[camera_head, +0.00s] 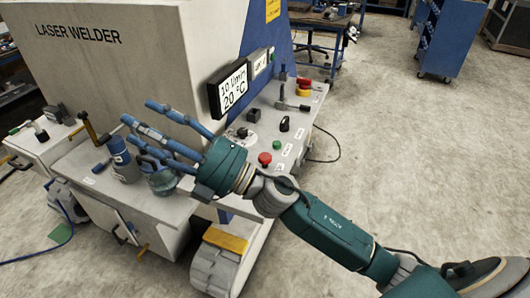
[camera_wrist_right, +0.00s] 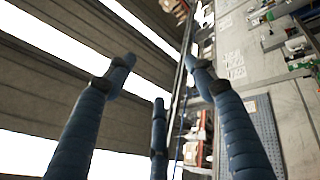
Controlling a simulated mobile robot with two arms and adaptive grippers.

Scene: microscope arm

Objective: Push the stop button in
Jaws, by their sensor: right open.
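A red mushroom button (camera_head: 265,158) stands on the light control panel of the laser welder (camera_head: 105,55). A second red button (camera_head: 304,81), on a yellow base, stands farther back on the same panel. I cannot tell how far either is pressed. My right gripper (camera_head: 139,121) is open and empty, its blue fingers spread and pointing left, in front of the welder's white body. Its green wrist is left of the nearer red button. The fingers also show spread in the right wrist view (camera_wrist_right: 160,62), with nothing between them. My left gripper is out of view.
A green button (camera_head: 276,145) and a black knob (camera_head: 285,124) sit by the nearer red button. A display (camera_head: 229,91) stands behind the panel. The floor at right is mostly clear; a blue cart (camera_head: 452,40) stands far back.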

